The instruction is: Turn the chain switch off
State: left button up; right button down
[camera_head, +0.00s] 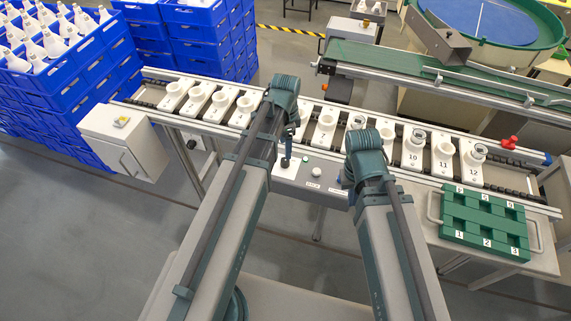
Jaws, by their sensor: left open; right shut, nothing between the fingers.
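The conveyor carries a row of numbered white holders (415,148), some with bulbs. A grey box (124,140) is at the left end. Blue crates (60,100) stand behind it.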

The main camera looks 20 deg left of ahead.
aim_at(285, 163)
pick_arm(q)
notch_tip(285, 163, down, 7)
jog(key=b, duration=0.6)
jog(key=shift+f, duration=0.2)
grip_shut()
